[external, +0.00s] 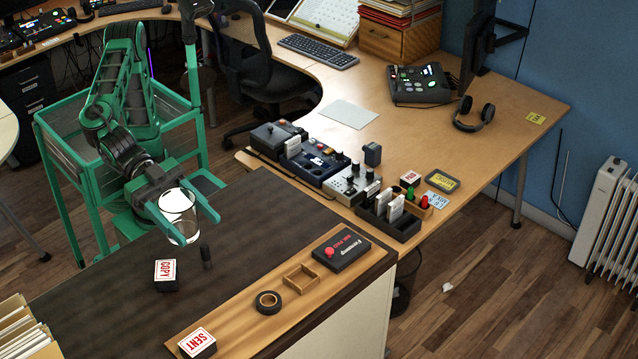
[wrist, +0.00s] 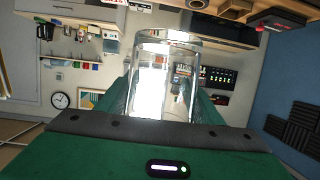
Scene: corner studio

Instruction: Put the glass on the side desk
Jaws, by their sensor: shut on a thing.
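A clear glass (external: 178,214) is held between the two green fingers of my gripper (external: 180,217). In the wrist view the glass (wrist: 166,80) stands out between the fingers of my gripper (wrist: 166,100). A light wooden desk (external: 420,135) lies to the right and behind; the frames do not show which desk is the side desk.
A COPY stamp block (external: 166,275) and a small dark upright object (external: 206,257) stand close to the glass. A wooden strip bears a tape roll (external: 268,302) and a black box (external: 341,252). Electronics (external: 320,165) crowd the wooden desk's front. Its right part near the headphones (external: 474,114) has bare room.

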